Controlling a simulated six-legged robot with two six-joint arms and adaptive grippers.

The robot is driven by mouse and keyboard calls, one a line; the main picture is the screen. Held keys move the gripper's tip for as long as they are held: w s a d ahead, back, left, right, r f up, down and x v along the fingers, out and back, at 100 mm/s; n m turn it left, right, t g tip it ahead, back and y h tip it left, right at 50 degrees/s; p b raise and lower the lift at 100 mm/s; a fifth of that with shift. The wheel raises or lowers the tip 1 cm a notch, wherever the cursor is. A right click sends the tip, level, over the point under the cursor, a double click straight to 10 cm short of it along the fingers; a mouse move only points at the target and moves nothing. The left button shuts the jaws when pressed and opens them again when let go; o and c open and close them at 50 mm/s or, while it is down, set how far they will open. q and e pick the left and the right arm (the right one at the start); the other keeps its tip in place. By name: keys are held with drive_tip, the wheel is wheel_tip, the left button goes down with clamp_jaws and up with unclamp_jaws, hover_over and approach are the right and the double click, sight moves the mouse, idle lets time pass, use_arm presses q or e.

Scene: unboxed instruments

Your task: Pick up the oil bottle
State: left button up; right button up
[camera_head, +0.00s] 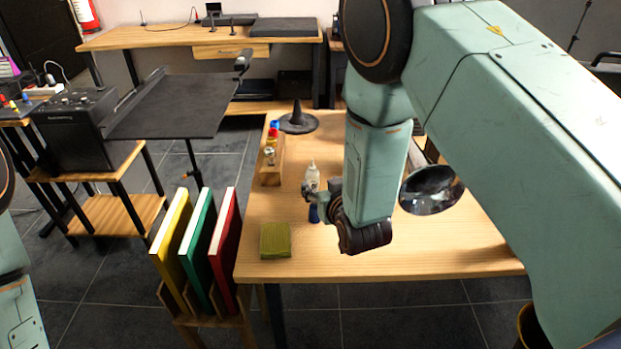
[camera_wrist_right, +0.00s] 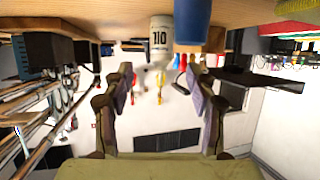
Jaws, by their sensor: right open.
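The oil bottle (camera_head: 312,177) is small and whitish and stands on the wooden table (camera_head: 262,205), just beyond my right gripper (camera_head: 317,201). In the right wrist view, which is upside down, the bottle (camera_wrist_right: 160,40) shows its "OIL" label and hangs from the top, its yellowish tip pointing down. My right gripper (camera_wrist_right: 160,88) is open there, its two fingers apart, with the bottle's tip showing between them farther out. Nothing is held. My left arm shows only at the left edge, and its gripper is out of view.
A blue object (camera_head: 313,214) stands beside the gripper, and it also shows next to the bottle in the wrist view (camera_wrist_right: 192,22). A green block (camera_head: 275,240) lies at the front left. A wooden holder (camera_head: 271,167), a dark hat (camera_head: 298,120) and a dark round bowl (camera_head: 432,190) are also around.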

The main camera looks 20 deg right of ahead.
sight(314, 179)
drive_tip(key=shift+w+a, duration=0.1)
drive_tip(key=shift+w, duration=0.15)
drive_tip(key=x, duration=0.2)
drive_tip(key=b+x, duration=0.1)
drive_tip(key=x, duration=0.2)
drive_tip(key=shift+f, duration=0.25)
drive_tip(key=shift+w, duration=0.3)
drive_tip(key=shift+w+a+r, duration=0.1)
drive_tip(key=shift+w+f, duration=0.2)
drive_tip(key=shift+w, duration=0.05)
drive_tip(key=shift+w+d, duration=0.1)
drive_tip(key=shift+d, duration=0.1)
drive_tip(key=shift+c, duration=1)
drive_tip(key=shift+s+a+r, duration=0.15)
drive_tip(key=shift+s, duration=0.1)
drive_tip(key=c, duration=0.4)
drive_tip(key=shift+w, duration=0.1)
drive_tip(key=c, duration=0.3)
clamp_jaws()
